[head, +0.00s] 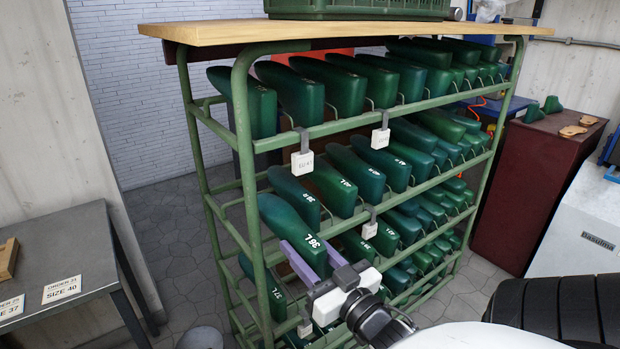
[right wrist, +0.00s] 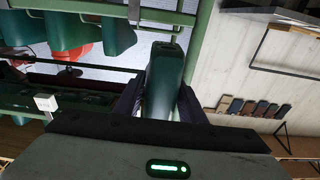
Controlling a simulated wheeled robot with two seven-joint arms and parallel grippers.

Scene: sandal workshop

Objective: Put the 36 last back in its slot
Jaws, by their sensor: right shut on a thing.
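The green last marked 36 L (head: 291,222) is at the near left end of the rack's third row, beside the green post. My right gripper (head: 309,252) is shut on it, with a purple finger on each side. In the right wrist view the last (right wrist: 163,82) stands between the two dark fingers (right wrist: 162,100). Its toe points away, toward the rack. Whether it rests on the rack's rails or hangs just in front of them, I cannot tell. A similar last marked R (head: 296,192) lies just right of and above it. My left gripper is not in view.
The green rack (head: 246,165) holds several rows of lasts, with hanging tags such as this white one (head: 303,161). A grey table (head: 70,255) with order cards stands left. A dark red cabinet (head: 535,185) stands right.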

